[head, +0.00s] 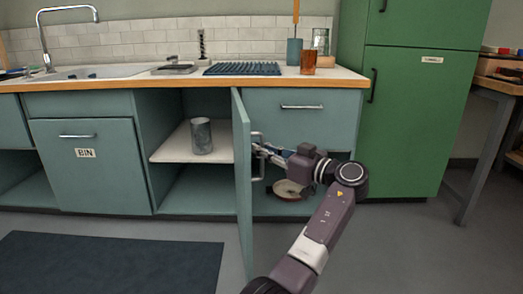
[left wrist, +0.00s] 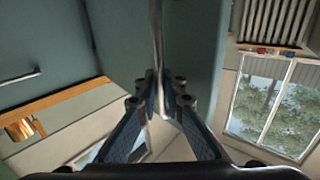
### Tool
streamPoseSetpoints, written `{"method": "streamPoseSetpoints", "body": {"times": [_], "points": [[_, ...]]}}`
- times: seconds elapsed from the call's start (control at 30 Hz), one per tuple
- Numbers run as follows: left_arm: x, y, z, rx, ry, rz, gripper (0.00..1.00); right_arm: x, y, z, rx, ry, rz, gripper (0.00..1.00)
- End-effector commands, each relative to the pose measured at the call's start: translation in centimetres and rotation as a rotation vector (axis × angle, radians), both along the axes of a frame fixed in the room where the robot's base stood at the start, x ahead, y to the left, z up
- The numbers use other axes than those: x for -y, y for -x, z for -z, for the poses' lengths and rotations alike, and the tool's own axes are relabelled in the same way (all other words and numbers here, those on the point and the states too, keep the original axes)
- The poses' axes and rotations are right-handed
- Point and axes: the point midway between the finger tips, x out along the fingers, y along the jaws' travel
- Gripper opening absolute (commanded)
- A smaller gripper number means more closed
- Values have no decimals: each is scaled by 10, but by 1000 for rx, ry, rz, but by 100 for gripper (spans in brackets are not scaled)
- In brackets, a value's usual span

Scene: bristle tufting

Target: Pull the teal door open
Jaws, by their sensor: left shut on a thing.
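The teal door (head: 243,190) stands swung out from the cabinet, seen nearly edge-on in the head view. Its metal handle (head: 259,177) is on the right-hand face. My left gripper (head: 262,151) is on the right of the door, shut on the handle. In the left wrist view the handle bar (left wrist: 157,40) runs down between the two fingers of my left gripper (left wrist: 160,84), in front of the teal door panel (left wrist: 192,40). Part of the handle is hidden by the fingers. My right gripper is in neither view.
The opened cabinet has a pale shelf (head: 170,150) with a grey cup (head: 201,136) on it. A drawer front (head: 325,115) is right of the door, above an open space with a round dish (head: 288,190). A green fridge (head: 415,110) stands further right. A dark mat (head: 110,262) lies on the floor.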

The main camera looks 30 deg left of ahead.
Motion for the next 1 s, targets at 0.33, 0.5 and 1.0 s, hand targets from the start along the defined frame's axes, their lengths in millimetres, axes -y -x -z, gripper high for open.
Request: {"method": "streamPoseSetpoints", "body": {"times": [0.33, 0.5, 1.0], "points": [[3, 1, 4, -5, 6, -1, 15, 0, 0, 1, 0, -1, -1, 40], [1, 0, 3, -3, 5, -1, 15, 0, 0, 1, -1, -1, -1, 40], [61, 8, 2, -3, 5, 3, 15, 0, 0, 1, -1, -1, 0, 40]]}}
